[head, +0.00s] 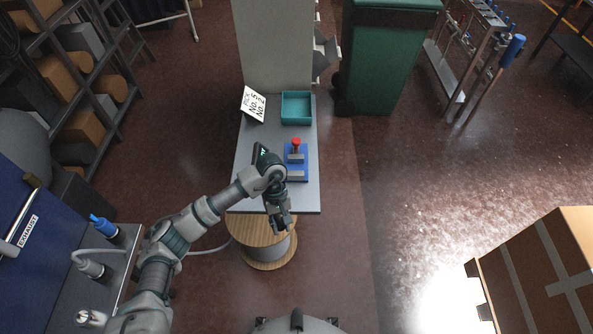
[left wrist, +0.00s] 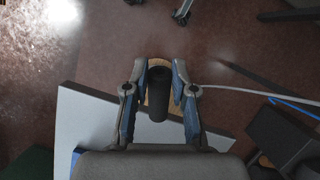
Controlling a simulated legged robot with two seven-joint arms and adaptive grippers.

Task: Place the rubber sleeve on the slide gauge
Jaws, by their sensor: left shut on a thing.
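My left gripper (head: 281,224) hangs just past the front edge of the grey table, above a wooden spool. In the left wrist view its two fingers (left wrist: 159,88) are closed on a black cylinder (left wrist: 158,98), which looks like the rubber sleeve. In the head view the cylinder is hard to make out. A blue fixture (head: 304,164) with grey blocks and a red knob stands on the table, beyond the gripper. It may be the slide gauge; I cannot tell for sure. My right gripper is not in view.
A teal tray (head: 296,122) and a sign card (head: 253,103) stand farther back on the table (head: 243,165). A dark device with a small display (head: 260,151) sits left of the blue fixture. The wooden spool (head: 245,226) is below the front edge. A green bin (head: 385,60) stands behind right.

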